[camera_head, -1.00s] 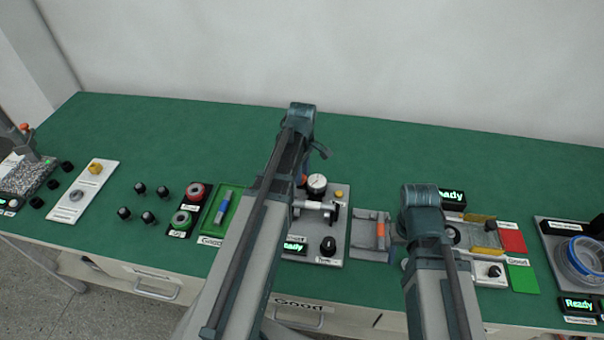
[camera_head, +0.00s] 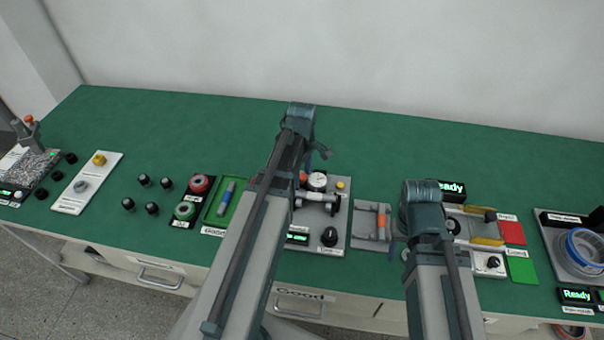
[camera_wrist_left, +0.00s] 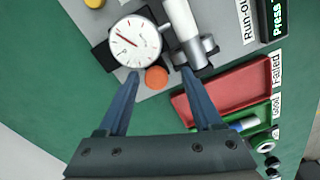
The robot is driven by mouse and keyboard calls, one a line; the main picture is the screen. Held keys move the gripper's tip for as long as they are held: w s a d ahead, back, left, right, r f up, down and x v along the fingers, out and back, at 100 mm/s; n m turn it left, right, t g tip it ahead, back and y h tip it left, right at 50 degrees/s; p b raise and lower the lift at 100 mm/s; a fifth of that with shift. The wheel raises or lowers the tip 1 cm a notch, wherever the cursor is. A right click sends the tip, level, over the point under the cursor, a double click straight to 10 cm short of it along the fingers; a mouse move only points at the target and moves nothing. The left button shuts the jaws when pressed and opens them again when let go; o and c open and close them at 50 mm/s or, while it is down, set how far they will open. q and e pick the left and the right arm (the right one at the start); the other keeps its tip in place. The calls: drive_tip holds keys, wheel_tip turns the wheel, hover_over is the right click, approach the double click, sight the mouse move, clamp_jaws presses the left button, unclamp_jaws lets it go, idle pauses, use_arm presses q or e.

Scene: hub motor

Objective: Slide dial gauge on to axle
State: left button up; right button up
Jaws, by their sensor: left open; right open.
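The dial gauge (camera_head: 318,181) has a round white face and stands at the back of a grey run-out fixture. It fills the upper left of the left wrist view (camera_wrist_left: 134,42), with an orange knob (camera_wrist_left: 156,77) beside it. The axle (camera_head: 316,197), a pale rod with a silver end, lies just in front of the gauge; it also shows in the left wrist view (camera_wrist_left: 182,20). My left gripper (camera_wrist_left: 160,73) is open and empty, its fingertips near the orange knob and the axle's end.
A green tray (camera_head: 208,217) with a blue part lies left of the fixture, beside a red tray (camera_wrist_left: 235,95). A stand (camera_head: 364,242) with an orange-banded part is to the right. Several black knobs stand further left. The bench's back is clear.

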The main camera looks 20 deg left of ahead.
use_arm(q)
drive_tip(key=shift+r, duration=0.2)
use_arm(e)
drive_tip(key=shift+r, duration=0.15)
use_arm(q)
wheel_tip(320, 180, up, 14)
drive_tip(key=p, duration=1.3)
drive_tip(key=shift+f+p, duration=0.25)
drive_tip(key=shift+p, duration=0.15)
use_arm(e)
wheel_tip(320, 180, up, 14)
drive_tip(key=shift+f, duration=0.25)
use_arm(q)
drive_tip(key=s+d+f+m+b, duration=0.1)
drive_tip(key=s+d+m, duration=0.5)
drive_tip(key=d+m, duration=0.4)
drive_tip(key=s+d+f+m+y+b, duration=0.1)
drive_tip(key=s+d+f+m+b, duration=0.1)
drive_tip(key=s+d+m, duration=0.5)
drive_tip(key=d+m, duration=0.3)
drive_tip(key=d, duration=0.1)
drive_tip(key=shift+s+d, duration=0.15)
drive_tip(key=shift+d, duration=0.1)
use_arm(e)
wheel_tip(320, 180, down, 3)
drive_tip(key=shift+f, duration=0.1)
